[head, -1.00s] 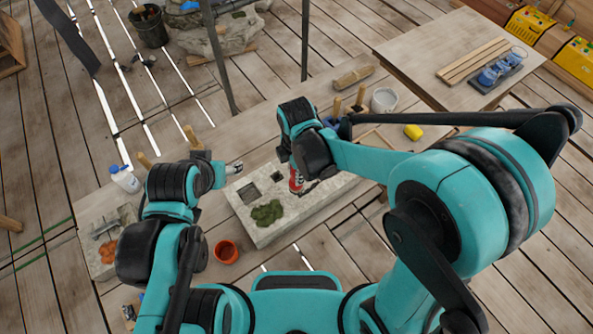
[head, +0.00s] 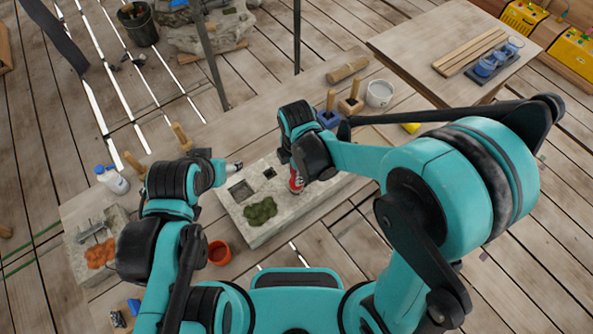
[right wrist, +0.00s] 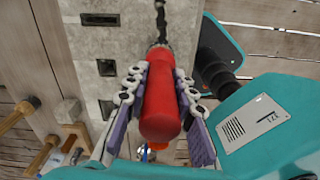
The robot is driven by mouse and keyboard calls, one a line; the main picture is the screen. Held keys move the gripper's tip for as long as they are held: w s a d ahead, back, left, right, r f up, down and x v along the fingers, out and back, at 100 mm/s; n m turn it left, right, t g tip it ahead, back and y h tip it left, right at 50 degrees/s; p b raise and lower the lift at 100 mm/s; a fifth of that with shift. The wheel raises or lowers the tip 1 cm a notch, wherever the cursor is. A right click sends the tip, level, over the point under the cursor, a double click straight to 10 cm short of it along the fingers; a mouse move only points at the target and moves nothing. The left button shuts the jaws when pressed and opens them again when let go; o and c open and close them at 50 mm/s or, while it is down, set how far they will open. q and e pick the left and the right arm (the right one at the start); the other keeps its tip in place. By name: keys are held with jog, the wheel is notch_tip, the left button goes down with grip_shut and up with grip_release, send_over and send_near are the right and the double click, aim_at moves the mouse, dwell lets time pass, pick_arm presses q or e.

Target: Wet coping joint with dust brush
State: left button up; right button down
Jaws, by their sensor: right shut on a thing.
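The pale stone block (head: 284,222), apparently the coping, lies on the bench with square pockets and a green moss patch (head: 260,211) on top. My right gripper (head: 297,172) is over it, shut on a red tool (head: 296,184). In the right wrist view, the fingers (right wrist: 158,95) hug both sides of the red body (right wrist: 160,105), and a dark twisted shank (right wrist: 161,25) points toward the stone. I cannot tell whether its tip touches the stone. My left gripper (head: 234,166) is left of the block, holding nothing I can make out; its jaws are too small to read. I cannot identify a dust brush for certain.
A white bottle (head: 112,179) is at left. Upright wooden handles (head: 353,88) and a white bucket (head: 379,93) stand behind. A side table (head: 425,35) holds planks and blue jars. Metal poles (head: 297,40) rise behind the bench.

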jog(key=shift+f+b, duration=0.65)
jog(key=shift+f, duration=0.1)
dwell(0.5)
jog(key=shift+d, duration=0.1)
dwell(0.4)
jog(key=shift+w+d+b, duration=0.3)
jog(key=shift+w+d, duration=0.55)
jog(key=shift+d, duration=0.3)
jog(key=w+d, duration=0.2)
jog(key=shift+d, duration=0.3)
jog(key=shift+d, duration=0.1)
jog(key=shift+w+d+b, duration=0.5)
jog(key=shift+w+d, duration=0.3)
jog(key=shift+d, duration=0.25)
jog(key=shift+w+d+r, duration=0.1)
jog(key=shift+w+d, duration=0.85)
jog(key=shift+d, duration=0.3)
